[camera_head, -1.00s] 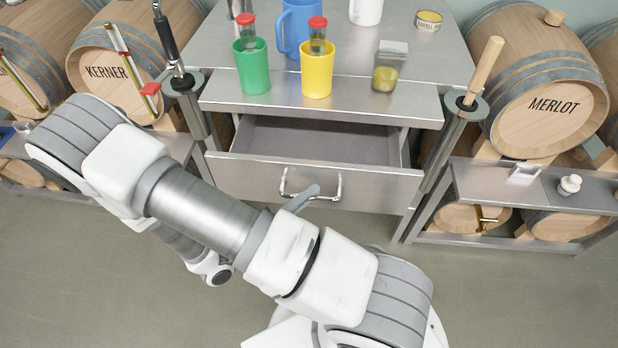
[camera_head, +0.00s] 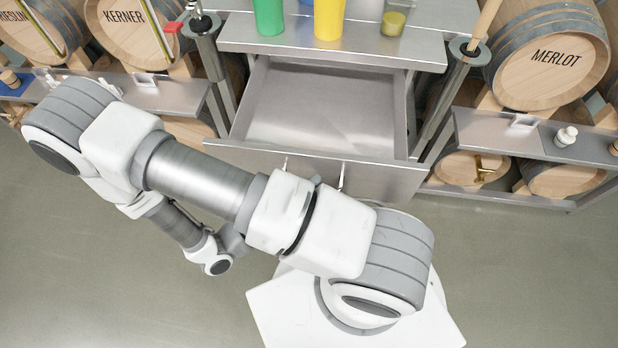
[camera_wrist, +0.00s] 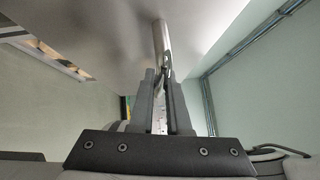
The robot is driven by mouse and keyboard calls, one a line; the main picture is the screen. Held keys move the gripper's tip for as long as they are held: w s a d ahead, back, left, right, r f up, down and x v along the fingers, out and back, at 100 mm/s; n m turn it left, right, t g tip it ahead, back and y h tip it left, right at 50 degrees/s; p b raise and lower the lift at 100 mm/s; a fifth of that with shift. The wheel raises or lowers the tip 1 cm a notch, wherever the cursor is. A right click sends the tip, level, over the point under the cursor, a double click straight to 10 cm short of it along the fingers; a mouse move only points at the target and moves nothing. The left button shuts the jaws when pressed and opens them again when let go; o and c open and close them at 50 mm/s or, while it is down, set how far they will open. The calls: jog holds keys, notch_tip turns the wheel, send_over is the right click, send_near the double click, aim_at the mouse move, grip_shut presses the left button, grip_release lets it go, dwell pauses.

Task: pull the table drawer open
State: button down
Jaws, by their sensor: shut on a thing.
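The table drawer (camera_head: 386,178) is pulled well out from under the steel table (camera_head: 305,33), and its grey inside is in plain view and empty. Its metal handle (camera_head: 341,174) shows in part at the front panel, the rest hidden behind my arm. In the wrist view my gripper (camera_wrist: 161,78) is shut on the handle bar (camera_wrist: 160,37), which runs up from between the fingertips. In the head view my gripper is hidden by my arm.
A green cup (camera_head: 269,15), a yellow cup (camera_head: 329,18) and a small glass jar (camera_head: 393,22) stand on the table. Low racks with barrels flank it, including a MERLOT barrel (camera_head: 548,75). Grey floor (camera_head: 500,270) is clear at the front right.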

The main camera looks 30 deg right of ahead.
jog(key=shift+s+a, duration=0.3)
jog(key=shift+s, duration=0.1)
jog(key=c, duration=0.9)
grip_release()
jog(key=v, duration=1.7)
jog(key=shift+a, duration=0.2)
jog(key=shift+s+a, duration=0.1)
jog(key=shift+s, duration=0.05)
